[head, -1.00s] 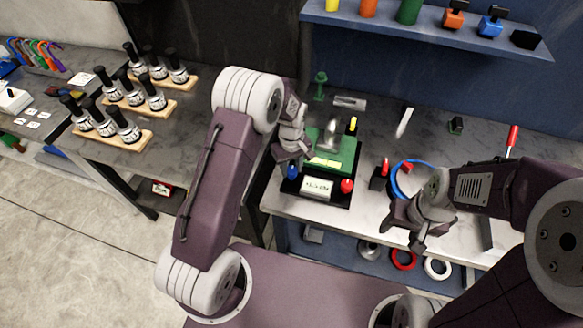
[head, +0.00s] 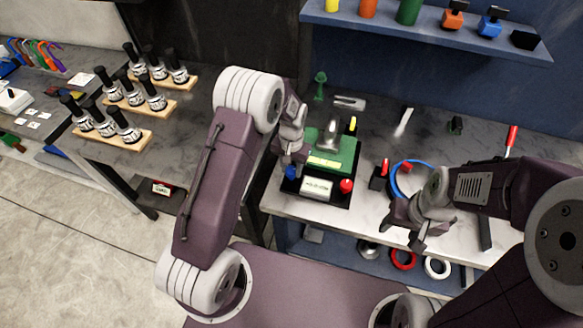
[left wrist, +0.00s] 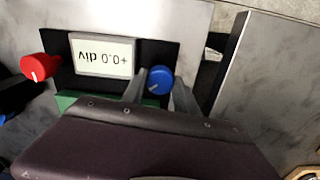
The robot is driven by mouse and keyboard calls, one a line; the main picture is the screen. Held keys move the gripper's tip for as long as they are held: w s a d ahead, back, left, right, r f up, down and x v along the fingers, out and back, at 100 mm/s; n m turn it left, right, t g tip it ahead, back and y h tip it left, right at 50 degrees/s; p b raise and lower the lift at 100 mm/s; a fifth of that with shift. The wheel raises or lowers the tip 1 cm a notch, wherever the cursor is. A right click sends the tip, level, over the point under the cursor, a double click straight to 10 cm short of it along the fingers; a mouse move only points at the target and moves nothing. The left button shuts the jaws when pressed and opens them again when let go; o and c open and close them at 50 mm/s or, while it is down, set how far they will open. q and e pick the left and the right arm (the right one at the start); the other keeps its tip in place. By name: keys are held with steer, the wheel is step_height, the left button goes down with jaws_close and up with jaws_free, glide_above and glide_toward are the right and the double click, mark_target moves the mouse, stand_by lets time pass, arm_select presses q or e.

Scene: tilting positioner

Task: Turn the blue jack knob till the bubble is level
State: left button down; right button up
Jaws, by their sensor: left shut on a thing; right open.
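The green tilting positioner (head: 345,150) sits on a black base on the bench, with a yellow strip on its near edge. Its blue jack knob (head: 291,172) is at the near left corner. A red knob (head: 346,186) is at the near right. My left gripper (head: 287,160) is shut on the blue knob; the left wrist view shows the knob (left wrist: 159,80) between the two fingers. The display (left wrist: 101,54) appears upside down there and reads about +0.0 div. I cannot make out the bubble. My right gripper (head: 414,240) is open and empty near the bench's front edge.
A blue ring (head: 394,180) and a black block with a red top (head: 380,176) stand right of the positioner. A red-handled tool (head: 511,140) lies further right. A blue shelf (head: 430,32) hangs behind. Wooden racks (head: 120,136) stand on the left bench.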

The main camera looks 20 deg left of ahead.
mark_target(291, 170)
arm_select(q)
steer(key=shift+m, duration=0.6)
steer(key=shift+w+r+m, duration=0.1)
steer(key=shift+m, duration=0.2)
steer(key=c, duration=0.9)
jaws_free()
steer(key=shift+c, duration=0.2)
step_height(291, 170, up, 9)
steer(key=b, duration=0.1)
